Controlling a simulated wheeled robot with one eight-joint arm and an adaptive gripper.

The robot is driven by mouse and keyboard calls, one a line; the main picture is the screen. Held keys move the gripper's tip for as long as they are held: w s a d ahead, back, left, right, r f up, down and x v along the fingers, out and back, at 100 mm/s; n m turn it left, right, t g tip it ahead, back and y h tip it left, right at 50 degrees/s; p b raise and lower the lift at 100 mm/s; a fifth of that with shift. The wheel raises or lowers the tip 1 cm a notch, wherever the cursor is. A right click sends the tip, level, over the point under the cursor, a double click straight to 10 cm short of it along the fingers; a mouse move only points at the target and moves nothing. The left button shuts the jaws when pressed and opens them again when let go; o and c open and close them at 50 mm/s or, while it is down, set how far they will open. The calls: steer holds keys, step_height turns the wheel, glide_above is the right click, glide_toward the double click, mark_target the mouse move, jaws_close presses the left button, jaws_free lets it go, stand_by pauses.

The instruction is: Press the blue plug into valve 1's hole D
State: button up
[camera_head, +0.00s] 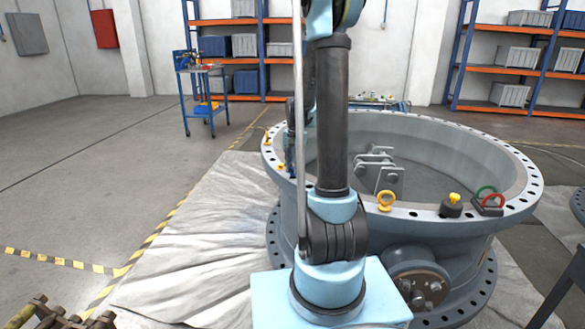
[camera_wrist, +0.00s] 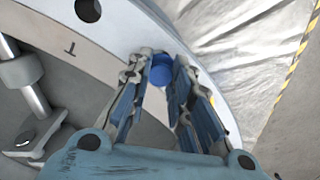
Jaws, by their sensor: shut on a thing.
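The blue plug (camera_wrist: 161,74) shows in the wrist view between the fingertips of my gripper (camera_wrist: 162,59), which is shut on it. The plug is over or against the pale flange rim of valve 1 (camera_wrist: 108,45); I cannot tell how deep it sits, and the hole under it is hidden. I see no letter D. In the head view the big grey round valve (camera_head: 450,165) stands right of centre, with my arm in front of its left side. My gripper is mostly hidden there.
A dark open hole (camera_wrist: 88,10) shows along the rim. A blue trolley (camera_head: 204,95) stands behind; left floor is clear.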

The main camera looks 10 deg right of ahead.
steer(key=shift+f, duration=1.2)
stand_by(0.8)
steer(key=o, duration=1.4)
steer(key=shift+o, duration=0.2)
steer(key=shift+r, duration=0.1)
steer(key=shift+r, duration=2.95)
steer(key=shift+s, duration=0.1)
